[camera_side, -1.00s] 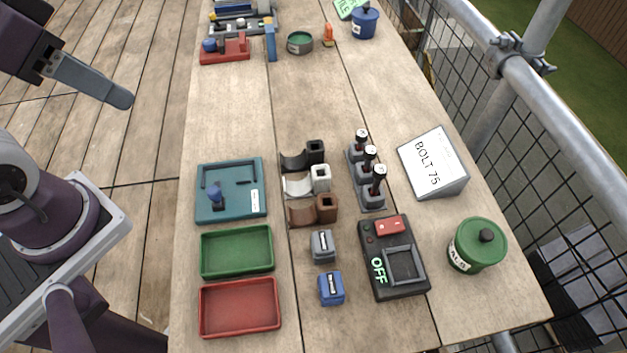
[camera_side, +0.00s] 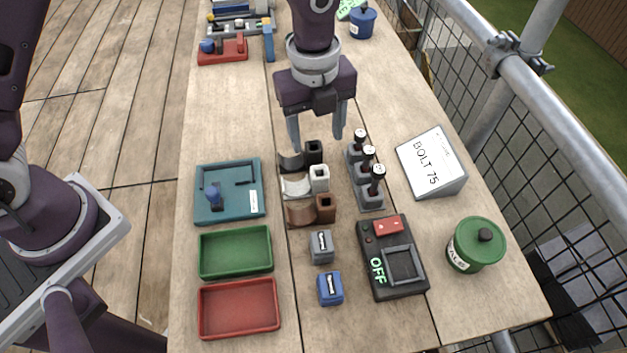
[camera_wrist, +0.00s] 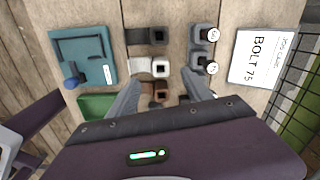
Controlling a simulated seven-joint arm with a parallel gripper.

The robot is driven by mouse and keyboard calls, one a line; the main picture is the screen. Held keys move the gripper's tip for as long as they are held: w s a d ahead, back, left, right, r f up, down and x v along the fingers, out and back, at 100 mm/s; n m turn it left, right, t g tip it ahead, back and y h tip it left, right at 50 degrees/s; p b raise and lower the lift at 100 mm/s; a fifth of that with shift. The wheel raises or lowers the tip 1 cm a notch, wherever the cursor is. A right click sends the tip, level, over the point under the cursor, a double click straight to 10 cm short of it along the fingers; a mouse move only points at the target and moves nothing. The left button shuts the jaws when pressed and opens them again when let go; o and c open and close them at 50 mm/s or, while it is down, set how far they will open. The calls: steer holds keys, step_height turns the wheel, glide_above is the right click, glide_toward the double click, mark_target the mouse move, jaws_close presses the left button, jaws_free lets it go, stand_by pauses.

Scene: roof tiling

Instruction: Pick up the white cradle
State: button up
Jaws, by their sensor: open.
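The white cradle (camera_side: 297,186) is a curved trough with a square socket block at its right end. It lies on the bench between a black cradle (camera_side: 291,161) and a brown cradle (camera_side: 301,215), and also shows in the wrist view (camera_wrist: 139,67). My gripper (camera_side: 318,144) is open and empty. It points down over the bench at the black cradle's end of the row, with its fingers spread left and right. In the wrist view the fingers (camera_wrist: 167,85) show on both sides of the row, and part of the brown cradle is hidden.
A teal tray (camera_side: 229,214) lies left of the cradles, with green (camera_side: 205,262) and red (camera_side: 207,318) trays below it. Several dark-handled tools stand in grey holders (camera_side: 370,196) close on the right. A BOLT 75 sign (camera_side: 432,163) is farther right.

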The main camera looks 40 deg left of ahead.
steer(key=m, duration=0.2)
glide_above(320, 173)
steer(key=d, duration=0.1)
step_height(320, 173, down, 4)
steer(key=f, duration=0.7)
steer(key=shift+s+a, duration=0.3)
steer(key=shift+s, duration=0.1)
jaws_close()
